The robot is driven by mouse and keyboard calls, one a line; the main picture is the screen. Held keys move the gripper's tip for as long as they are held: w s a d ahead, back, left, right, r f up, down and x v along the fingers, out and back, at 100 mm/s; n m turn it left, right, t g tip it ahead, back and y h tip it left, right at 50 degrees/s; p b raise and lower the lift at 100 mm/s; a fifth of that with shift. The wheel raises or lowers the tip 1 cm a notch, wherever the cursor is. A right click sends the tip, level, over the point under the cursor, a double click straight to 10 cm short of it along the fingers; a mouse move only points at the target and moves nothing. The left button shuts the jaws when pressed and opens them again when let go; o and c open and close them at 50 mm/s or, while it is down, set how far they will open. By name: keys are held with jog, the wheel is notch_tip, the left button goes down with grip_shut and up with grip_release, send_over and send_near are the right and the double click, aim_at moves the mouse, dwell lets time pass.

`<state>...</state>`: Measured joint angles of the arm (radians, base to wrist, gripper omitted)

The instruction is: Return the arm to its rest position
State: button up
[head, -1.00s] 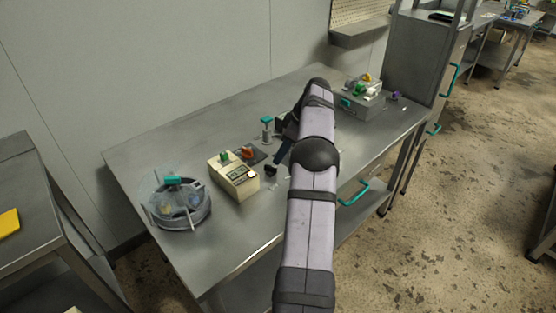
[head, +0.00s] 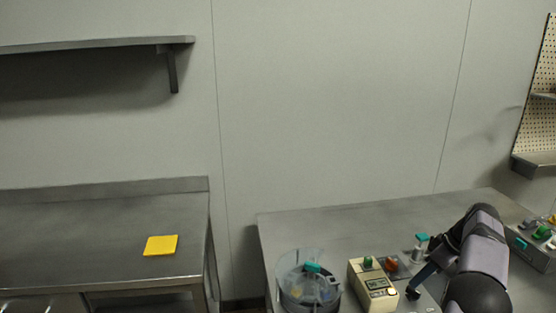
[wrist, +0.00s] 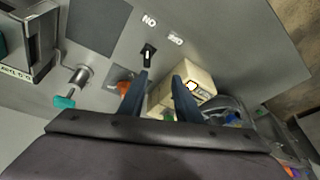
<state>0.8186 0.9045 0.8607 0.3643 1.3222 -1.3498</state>
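My arm reaches over the steel table (head: 330,222) at the right of the head view. My gripper (wrist: 160,78) shows two dark blue fingers spread apart in the wrist view, with nothing held between them. In the head view only a blue finger shows, near the cream control box (head: 373,285); the rest is hidden by my arm. The control box also shows beyond the fingers in the wrist view (wrist: 190,80). A black toggle switch (wrist: 148,54) with printed labels lies just past the fingertips.
A clear-walled round vessel (head: 307,284) with a teal handle stands left of the control box. A teal-handled valve (head: 421,243) and a grey box with coloured knobs (head: 535,243) are near my arm. A yellow pad (head: 161,245) lies on the left table. Air above the tables is open.

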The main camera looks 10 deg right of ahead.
jog(key=a+r, duration=0.1)
jog(key=a, duration=0.3)
jog(key=a+r+m+g+p, duration=0.1)
jog(key=a, duration=0.4)
jog(key=a+m+p, duration=0.1)
jog(key=a, duration=0.4)
jog(key=shift+s+r+g, duration=0.2)
jog(key=shift+r+g, duration=0.1)
jog(key=shift+r, duration=0.1)
jog(key=s+a+m+g+h+p, duration=0.1)
jog(key=s+a, duration=0.5)
jog(key=a, duration=0.3)
jog(key=s+a+m+g+h+p, duration=0.1)
jog(key=s+a+p, duration=0.1)
jog(key=s+a, duration=0.6)
jog(key=s+a+f+m+p, duration=0.1)
jog(key=s+a+f, duration=0.1)
jog(key=s+a, duration=0.3)
jog(key=s, duration=0.4)
jog(key=shift+s, duration=0.2)
jog(key=shift+a, duration=0.1)
notch_tip(320, 180, down, 14)
jog(key=b, duration=1.3)
jog(key=shift+r+b, duration=0.15)
jog(key=shift+b, duration=0.25)
jog(key=shift+r, duration=0.15)
